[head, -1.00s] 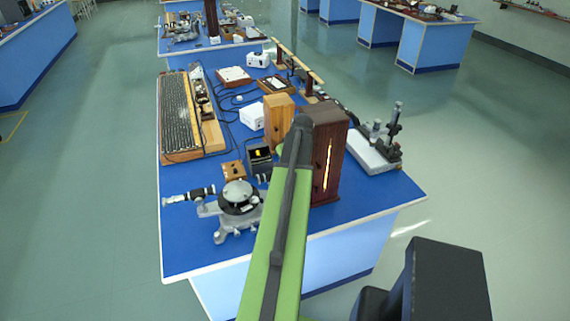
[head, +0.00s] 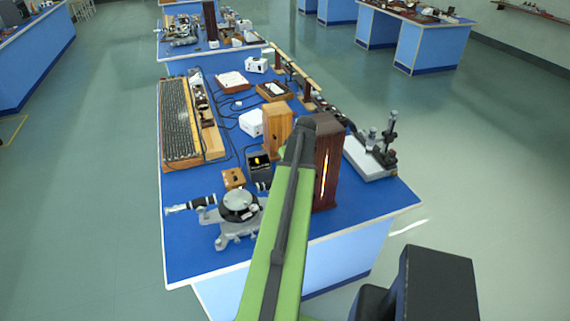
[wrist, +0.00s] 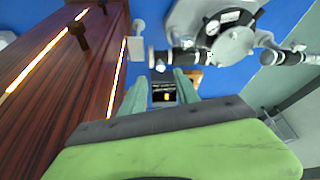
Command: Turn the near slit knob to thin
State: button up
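The near spectrometer (head: 238,208), grey with a black round table, stands at the bench's near left corner. In the wrist view the spectrometer (wrist: 222,30) is at the upper right. Its dark tube (wrist: 172,56) points toward a tall brown wooden lamp housing (wrist: 75,75) with glowing slits. The lamp housing (head: 328,165) is right of my arm in the head view. A small pale disc (wrist: 138,26) and block sit by the tube's end; I cannot tell which part is the slit knob. My gripper (wrist: 168,75) is open and empty, apart from the tube; my arm hides it in the head view.
A black box with a lit yellow display (wrist: 166,96) shows between my fingers, beyond them. A light wooden box (head: 277,130) and a white stand with a microscope-like device (head: 372,158) are on the blue bench (head: 190,255). Its front left is bare.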

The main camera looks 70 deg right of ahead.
jog(key=p+v, duration=0.8)
jog(key=v, duration=0.3)
jog(key=shift+r+p, duration=0.15)
jog(key=shift+p, duration=0.25)
jog(key=shift+s, duration=0.1)
